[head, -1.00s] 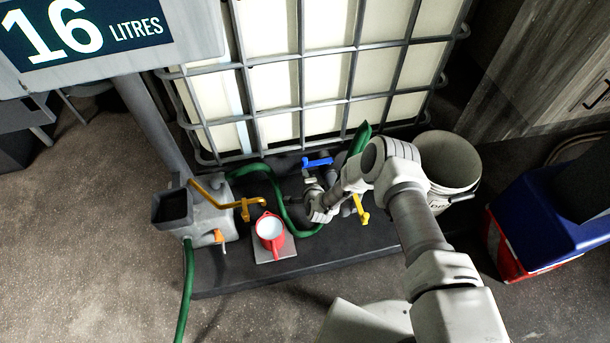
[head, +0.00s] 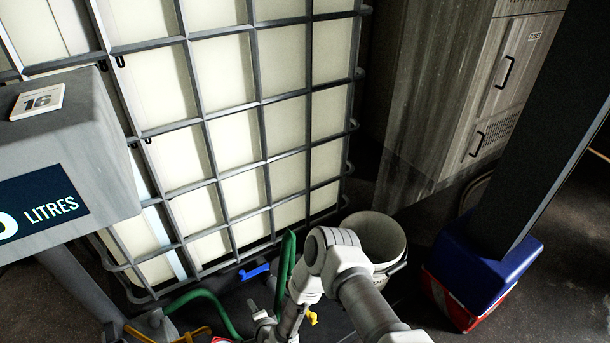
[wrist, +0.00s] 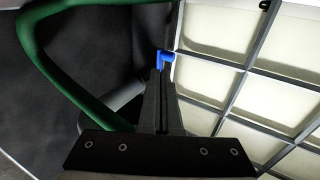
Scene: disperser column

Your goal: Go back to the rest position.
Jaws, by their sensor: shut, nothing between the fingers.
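My gripper shows in the wrist view (wrist: 162,75), with its two dark fingers together and nothing between them. Beyond the fingertips, in line with them, is a blue valve handle (wrist: 166,56); I cannot tell whether they touch. In the head view the blue handle (head: 254,271) is at the foot of the caged tank (head: 225,150). A green hose (wrist: 40,60) curves along the left of the wrist view.
A white bucket (head: 375,240) stands right of my arm. A blue and red box (head: 485,270) is at the right, with a dark post above it. A grey cabinet (head: 430,100) stands behind. The "LITRES" sign (head: 65,200) juts in at left. A yellow handle (head: 312,318) is close to my arm.

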